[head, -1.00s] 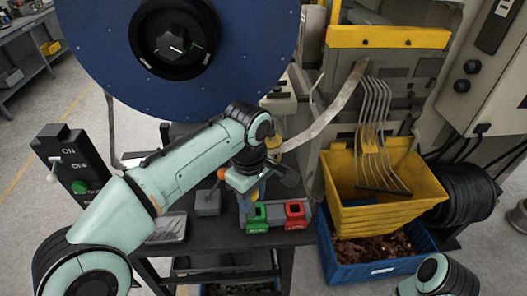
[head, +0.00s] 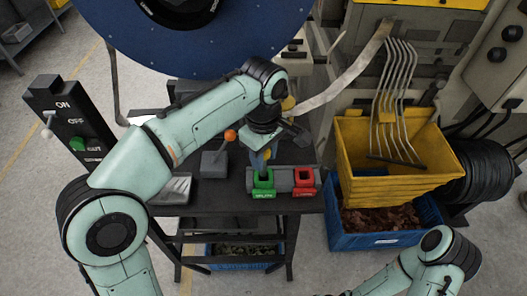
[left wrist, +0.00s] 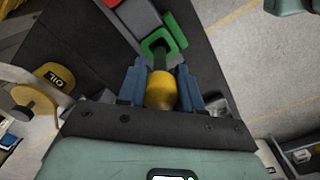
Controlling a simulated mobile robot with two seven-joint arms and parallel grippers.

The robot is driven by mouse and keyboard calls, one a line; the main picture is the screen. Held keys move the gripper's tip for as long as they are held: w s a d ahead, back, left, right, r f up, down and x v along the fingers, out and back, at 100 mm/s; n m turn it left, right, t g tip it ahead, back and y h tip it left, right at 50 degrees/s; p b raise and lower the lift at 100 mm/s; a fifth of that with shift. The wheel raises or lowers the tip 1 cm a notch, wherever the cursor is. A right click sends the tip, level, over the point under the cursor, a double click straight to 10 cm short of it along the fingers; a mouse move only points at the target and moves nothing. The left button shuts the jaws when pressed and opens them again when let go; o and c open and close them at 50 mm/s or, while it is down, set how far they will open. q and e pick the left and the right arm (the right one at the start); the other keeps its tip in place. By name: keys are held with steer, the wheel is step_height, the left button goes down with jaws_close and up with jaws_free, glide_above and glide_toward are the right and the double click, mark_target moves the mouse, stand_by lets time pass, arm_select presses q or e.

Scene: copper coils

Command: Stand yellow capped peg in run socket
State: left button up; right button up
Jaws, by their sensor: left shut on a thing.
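My left gripper (head: 263,160) points down over the green socket (head: 263,184) on the dark bench. In the left wrist view its blue fingers (left wrist: 161,88) are shut on the yellow capped peg (left wrist: 161,93). The peg's dark shaft points at the opening of the green socket (left wrist: 157,38); I cannot tell whether its tip is inside. In the head view the peg is mostly hidden by the fingers. The red socket (head: 304,182) stands right of the green one on the same grey block. My right arm shows at the bottom right, its gripper out of view.
A grey box with an orange-knobbed lever (head: 214,163) and a metal tray (head: 173,190) sit left of the sockets. A yellow bin (head: 395,188) over a blue crate (head: 375,242) stands to the right. A large blue reel (head: 205,45) hangs behind my left arm.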

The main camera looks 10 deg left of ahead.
arm_select(q)
steer(key=shift+f+b, duration=0.8)
steer(key=shift+f, duration=1.15)
arm_select(e)
steer(key=shift+s+f, duration=0.35)
steer(key=shift+f, duration=0.25)
steer(key=shift+s+f, duration=0.35)
steer(key=shift+f, duration=0.2)
arm_select(q)
steer(key=o, duration=1.1)
steer(key=shift+r, duration=0.15)
step_height(320, 180, up, 13)
steer(key=p, duration=0.4)
steer(key=shift+w, duration=0.1)
steer(key=shift+r, duration=0.1)
arm_select(e)
steer(key=w+r, duration=0.3)
steer(key=r, duration=0.2)
steer(key=shift+w, duration=0.35)
steer(key=shift+s, duration=0.1)
